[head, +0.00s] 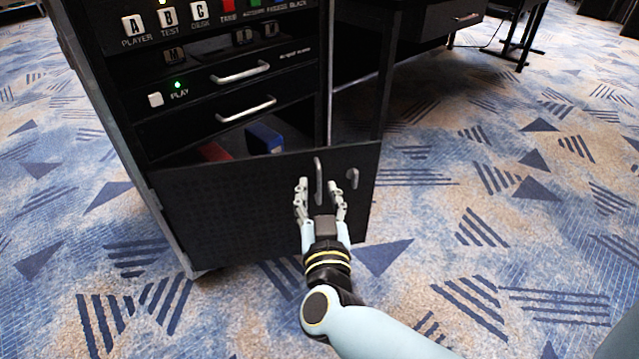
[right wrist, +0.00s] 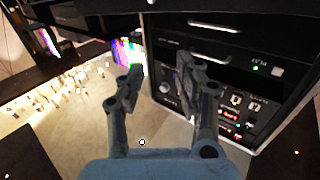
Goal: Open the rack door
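The black rack door (head: 230,205) is at the bottom of the rack in the head view. It stands ajar: its right side reaches out past the rack frame, and a dark gap shows above its top edge. An upright silver handle (head: 318,180) is near its right side. My right gripper (head: 320,188) is at the door's front with its fingers apart, one on each side of the handle; contact is unclear. The right wrist view also shows its fingers (right wrist: 158,80) spread, with nothing seen gripped. My left gripper is not in view.
The rack (head: 90,75) carries labelled buttons and drawers with silver handles (head: 245,108). A blue thing (head: 264,138) and a red thing (head: 214,152) lie inside behind the door. A dark desk (head: 425,25) stands behind right. Patterned carpet (head: 500,200) is clear to the right.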

